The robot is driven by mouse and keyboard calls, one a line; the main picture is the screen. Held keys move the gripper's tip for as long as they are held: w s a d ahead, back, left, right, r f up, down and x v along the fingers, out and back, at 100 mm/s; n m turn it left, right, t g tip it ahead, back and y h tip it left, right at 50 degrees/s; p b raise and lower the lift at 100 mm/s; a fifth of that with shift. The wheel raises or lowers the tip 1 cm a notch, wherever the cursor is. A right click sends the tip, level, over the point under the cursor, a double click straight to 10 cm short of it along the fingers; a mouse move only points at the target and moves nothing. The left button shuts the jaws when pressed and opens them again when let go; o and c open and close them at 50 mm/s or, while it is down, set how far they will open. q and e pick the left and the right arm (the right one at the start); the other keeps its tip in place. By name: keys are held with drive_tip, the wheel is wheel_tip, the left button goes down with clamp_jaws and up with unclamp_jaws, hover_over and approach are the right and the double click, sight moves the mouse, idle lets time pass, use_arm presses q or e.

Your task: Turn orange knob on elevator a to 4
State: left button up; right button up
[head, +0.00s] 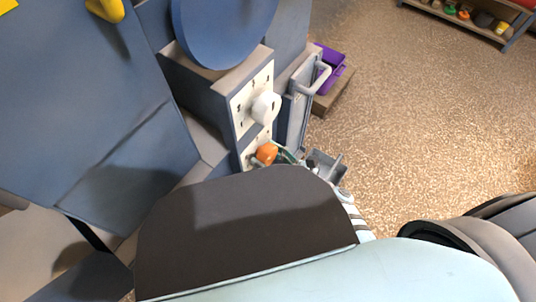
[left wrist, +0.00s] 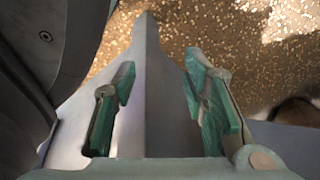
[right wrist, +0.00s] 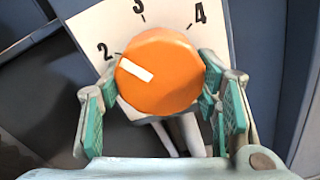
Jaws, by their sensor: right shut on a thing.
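The orange knob (right wrist: 172,88) is on a white dial plate (right wrist: 104,27) with the numbers 2, 3 and 4 visible in the right wrist view. Its white pointer mark is directed up-left, at the tick by the 2. My right gripper (right wrist: 158,76) is shut on the knob, with one teal-padded finger on each side. In the head view the orange knob (head: 266,153) is low on the elevator's panel (head: 242,118), and my arm hides most of the right gripper. My left gripper (left wrist: 157,92) is open, with its teal pads apart and nothing held.
A white knob (head: 266,107) is above the orange one on the same panel. A grey handle (head: 321,77) and a purple bin (head: 330,70) are to its right. Speckled floor (head: 430,110) is open at right, with a shelf (head: 465,18) at the far back.

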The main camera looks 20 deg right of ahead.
drive_tip(key=m+p, duration=0.1)
drive_tip(key=m, duration=0.3)
drive_tip(key=shift+r+m, duration=0.15)
drive_tip(key=shift+m, duration=0.15)
drive_tip(key=m, duration=0.2)
drive_tip(key=shift+s+a+m+p, duration=0.1)
drive_tip(key=shift+m+p, duration=0.3)
drive_tip(key=m+p, duration=0.1)
drive_tip(key=m, duration=0.2)
drive_tip(key=shift+r+m, duration=0.15)
drive_tip(key=shift+m, duration=0.25)
drive_tip(key=m+p, duration=0.1)
drive_tip(key=m, duration=0.3)
drive_tip(key=shift+r, duration=0.1)
use_arm(q)
drive_tip(key=s+a+r+m+g+p, duration=0.1)
drive_tip(key=s+a+r, duration=0.1)
drive_tip(key=s, duration=0.5)
drive_tip(key=shift+s+a+g, duration=0.3)
drive_tip(key=shift+s+a, duration=0.1)
drive_tip(key=shift+a, duration=0.2)
use_arm(e)
drive_tip(key=shift+m, duration=1.9)
drive_tip(key=o, duration=1.1)
use_arm(q)
drive_tip(key=shift+w+d, duration=0.1)
use_arm(e)
drive_tip(key=shift+o, duration=0.2)
